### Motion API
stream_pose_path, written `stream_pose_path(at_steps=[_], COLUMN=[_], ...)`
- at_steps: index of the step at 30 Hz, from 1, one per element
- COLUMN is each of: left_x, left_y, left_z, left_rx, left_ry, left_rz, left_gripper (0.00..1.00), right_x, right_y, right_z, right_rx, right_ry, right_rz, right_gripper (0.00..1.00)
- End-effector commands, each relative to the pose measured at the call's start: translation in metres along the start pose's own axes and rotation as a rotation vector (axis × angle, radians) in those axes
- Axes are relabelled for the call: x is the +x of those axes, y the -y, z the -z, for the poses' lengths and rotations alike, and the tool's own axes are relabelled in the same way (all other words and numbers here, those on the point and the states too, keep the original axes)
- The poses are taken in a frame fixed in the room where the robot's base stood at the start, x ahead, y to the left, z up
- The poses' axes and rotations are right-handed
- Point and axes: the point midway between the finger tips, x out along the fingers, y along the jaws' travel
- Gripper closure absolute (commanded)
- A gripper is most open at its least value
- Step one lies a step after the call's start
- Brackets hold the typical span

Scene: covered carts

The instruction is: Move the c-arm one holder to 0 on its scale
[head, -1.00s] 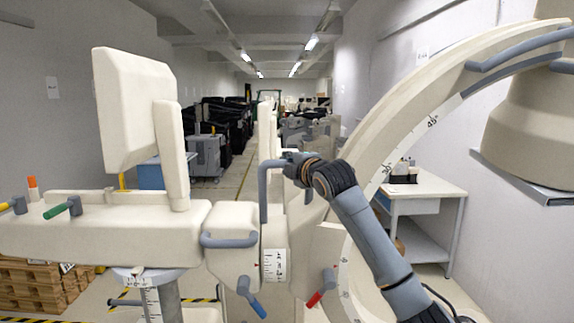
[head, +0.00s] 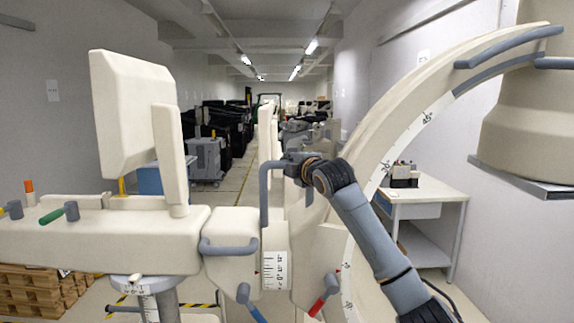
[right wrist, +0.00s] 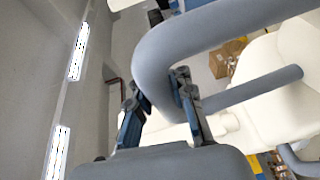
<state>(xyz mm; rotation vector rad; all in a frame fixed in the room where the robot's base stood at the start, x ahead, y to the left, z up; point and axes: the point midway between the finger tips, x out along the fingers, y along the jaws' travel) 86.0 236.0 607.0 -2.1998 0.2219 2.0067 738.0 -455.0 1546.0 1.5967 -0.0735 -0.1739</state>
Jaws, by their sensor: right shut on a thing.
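The cream c-arm (head: 405,112) curves up to the right with an angle scale along its inner edge. Its cream holder (head: 305,268) is at the middle bottom, next to a white scale strip (head: 274,271). A small red pointer shows at the strip's left edge, near what looks like the 0, but the marks are too small to read surely. My right gripper (head: 284,163) is shut on the bent grey handle (head: 264,198) at its upper end. In the right wrist view, the fingers (right wrist: 160,112) are either side of the grey bar (right wrist: 158,65). My left gripper is out of view.
A red lever (head: 325,295) and a blue lever (head: 243,293) stick out low by the holder. A white side table (head: 428,191) is behind the c-arm. An aisle opens behind.

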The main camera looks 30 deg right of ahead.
Motion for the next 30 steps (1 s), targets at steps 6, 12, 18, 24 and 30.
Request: stream_pose_path(at_steps=[6,12,18,24,30], left_x=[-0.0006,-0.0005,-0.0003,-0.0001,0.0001], left_y=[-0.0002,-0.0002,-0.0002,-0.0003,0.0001], left_z=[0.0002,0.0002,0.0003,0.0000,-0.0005], left_rx=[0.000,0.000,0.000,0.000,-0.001], left_ry=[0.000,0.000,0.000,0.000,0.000], left_rz=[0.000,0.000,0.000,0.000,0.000], left_gripper=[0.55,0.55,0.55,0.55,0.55], right_x=[-0.0007,-0.0007,0.0000,0.0008,-0.0023], right_y=[-0.0097,-0.0092,-0.0063,-0.0035,-0.0023], right_z=[-0.0047,-0.0044,-0.0032,-0.0018,-0.0017], right_rx=[0.002,0.002,0.001,0.001,0.000], right_ry=[0.006,0.005,0.004,0.002,0.001], right_rz=[-0.019,-0.018,-0.012,-0.007,-0.005], right_gripper=[1.00,1.00,0.55,0.55,0.55])
